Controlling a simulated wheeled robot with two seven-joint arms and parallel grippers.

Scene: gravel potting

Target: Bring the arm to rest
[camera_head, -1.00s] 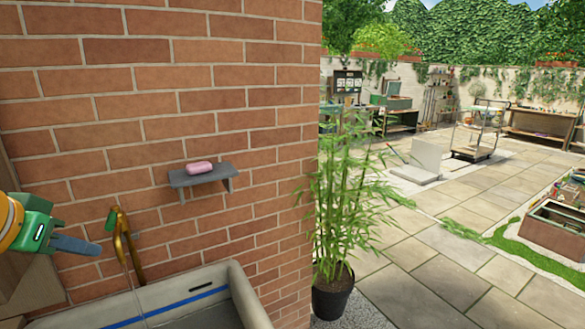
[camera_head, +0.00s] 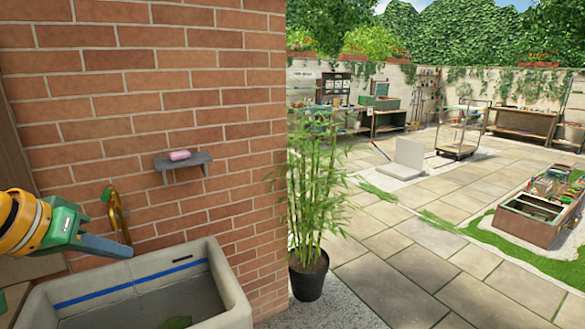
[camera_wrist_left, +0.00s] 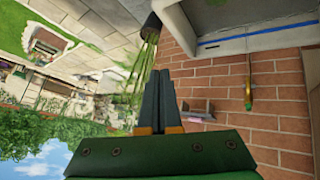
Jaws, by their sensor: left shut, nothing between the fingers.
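My left gripper (camera_head: 106,246) is at the left of the head view, above the left part of the stone sink and in front of the brass tap. It is shut and empty. In the left wrist view its two dark fingers (camera_wrist_left: 159,100) lie side by side, touching. My right gripper is in neither view.
A stone sink (camera_head: 226,285) with a blue stripe stands against the brick wall, a brass tap (camera_head: 120,215) above it. A small shelf (camera_head: 184,170) holds pink soap (camera_head: 179,155). A potted bamboo (camera_head: 307,280) stands at the wall's corner. Open paving (camera_head: 400,265) lies to the right.

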